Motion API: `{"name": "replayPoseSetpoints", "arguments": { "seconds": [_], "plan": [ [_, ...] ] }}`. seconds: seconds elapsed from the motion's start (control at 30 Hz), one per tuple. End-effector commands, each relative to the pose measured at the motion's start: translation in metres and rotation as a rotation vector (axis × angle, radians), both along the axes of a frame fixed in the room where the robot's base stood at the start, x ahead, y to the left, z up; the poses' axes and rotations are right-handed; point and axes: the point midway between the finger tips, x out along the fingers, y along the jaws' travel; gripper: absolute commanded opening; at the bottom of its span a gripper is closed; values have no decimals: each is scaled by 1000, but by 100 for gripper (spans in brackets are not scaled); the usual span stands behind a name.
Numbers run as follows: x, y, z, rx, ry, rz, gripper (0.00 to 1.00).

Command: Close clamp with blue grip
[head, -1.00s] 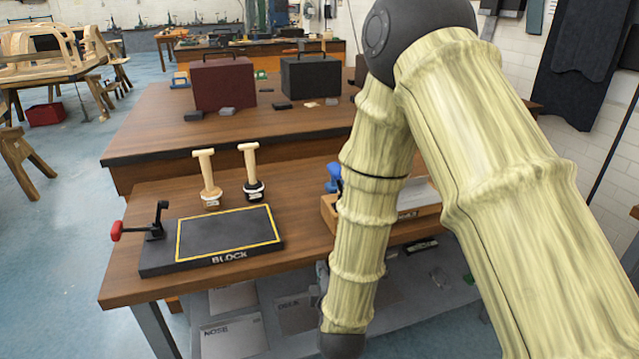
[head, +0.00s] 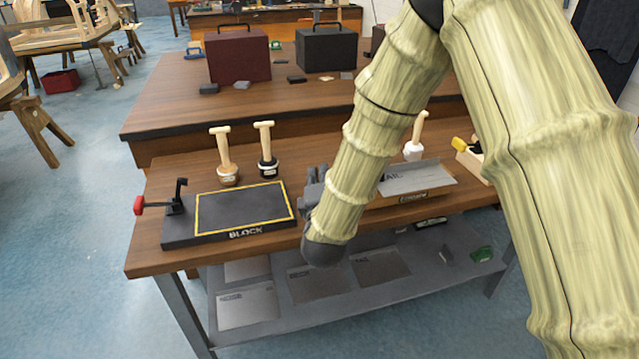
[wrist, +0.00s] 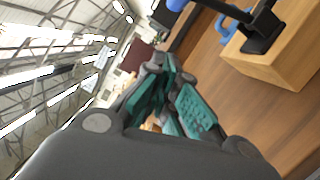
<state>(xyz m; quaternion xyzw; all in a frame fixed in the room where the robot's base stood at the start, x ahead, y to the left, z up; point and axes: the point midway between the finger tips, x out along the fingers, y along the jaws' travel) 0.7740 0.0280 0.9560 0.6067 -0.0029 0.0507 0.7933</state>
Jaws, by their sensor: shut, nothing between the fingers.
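The clamp with the blue grip shows in the wrist view at the top right. Its black metal body (wrist: 262,32) is mounted on a light wooden block (wrist: 275,62). Its blue grip (wrist: 177,4) is at the end of a black lever and cut off by the top edge. In the head view this clamp is hidden behind my arm. My gripper (wrist: 168,100) has teal finger pads, is shut and empty, and is apart from the clamp, left of and below it in the wrist view. In the head view only part of my gripper (head: 312,188) shows, beside the arm.
A black BLOCK board (head: 245,208) with a red-grip clamp (head: 140,205) is on the left of the bench. Wooden-handled tools (head: 226,160) stand behind it. A yellow-grip clamp (head: 460,145) is on the right. A blue loop-shaped thing (wrist: 232,22) is near the block.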

Motion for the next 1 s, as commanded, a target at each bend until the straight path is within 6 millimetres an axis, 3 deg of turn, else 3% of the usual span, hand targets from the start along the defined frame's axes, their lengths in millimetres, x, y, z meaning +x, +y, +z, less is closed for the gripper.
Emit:
{"name": "replayPoseSetpoints", "arguments": {
  "seconds": [0.13,0.5,1.0],
  "plan": [
    [24,0,3,3,0,-3,0],
    [31,-29,11,2,1,0,0],
    [32,-35,12,1,0,1,0]
  ]
}}
